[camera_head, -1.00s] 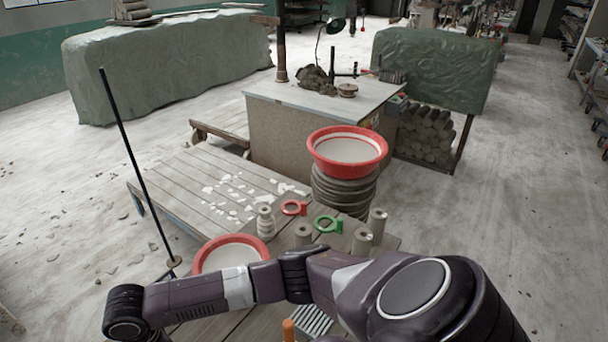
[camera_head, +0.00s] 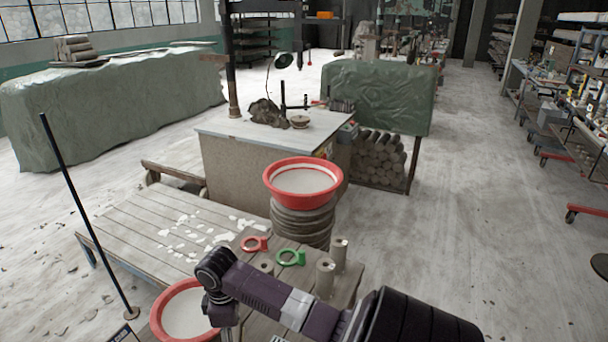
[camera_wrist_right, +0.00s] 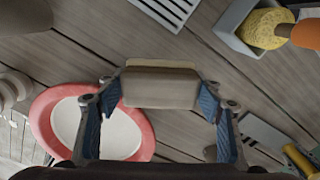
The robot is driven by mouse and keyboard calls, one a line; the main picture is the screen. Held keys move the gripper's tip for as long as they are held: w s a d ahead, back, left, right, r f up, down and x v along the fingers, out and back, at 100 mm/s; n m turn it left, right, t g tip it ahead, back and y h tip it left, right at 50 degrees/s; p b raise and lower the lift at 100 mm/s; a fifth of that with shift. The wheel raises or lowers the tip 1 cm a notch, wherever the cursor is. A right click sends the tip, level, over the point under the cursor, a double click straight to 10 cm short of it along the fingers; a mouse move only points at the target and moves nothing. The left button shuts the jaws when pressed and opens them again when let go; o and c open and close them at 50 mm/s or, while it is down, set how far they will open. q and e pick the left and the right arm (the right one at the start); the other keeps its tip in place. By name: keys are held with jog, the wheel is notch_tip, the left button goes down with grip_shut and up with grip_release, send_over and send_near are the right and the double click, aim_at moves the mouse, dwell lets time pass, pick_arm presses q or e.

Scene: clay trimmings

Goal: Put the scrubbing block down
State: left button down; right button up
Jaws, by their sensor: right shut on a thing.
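The scrubbing block (camera_wrist_right: 160,86) is a beige-brown block in the right wrist view, with a paler layer along its far edge. My right gripper (camera_wrist_right: 162,100) is shut on it, with a blue-padded finger at each end. The block appears above the slatted wooden table (camera_wrist_right: 200,45); I cannot tell the gap. In the head view my right arm reaches from the lower right, its wrist bending down beside a red-rimmed basin (camera_head: 160,322). The block is not visible there. My left gripper is in neither view.
The wrist view shows a grey tray (camera_wrist_right: 235,40) with a yellow sponge (camera_wrist_right: 265,28), a slotted grey piece (camera_wrist_right: 168,8) and the red-rimmed basin (camera_wrist_right: 52,100). The head view shows a red ring (camera_head: 254,244), a green ring (camera_head: 291,258), clay cylinders (camera_head: 325,277) and white scraps (camera_head: 195,232).

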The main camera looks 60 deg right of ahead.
jog(key=s+d+r+m, duration=0.1)
jog(key=s+d+m, duration=0.3)
jog(key=d, duration=0.5)
jog(key=s+d+m, duration=0.2)
jog(key=s+d, duration=0.5)
jog(key=d, duration=0.3)
notch_tip(320, 180, down, 5)
jog(key=shift+a+f, duration=0.1)
jog(key=shift+f, duration=2.2)
jog(key=shift+f, duration=0.1)
jog(key=o, duration=1.3)
jog(key=shift+o, duration=0.2)
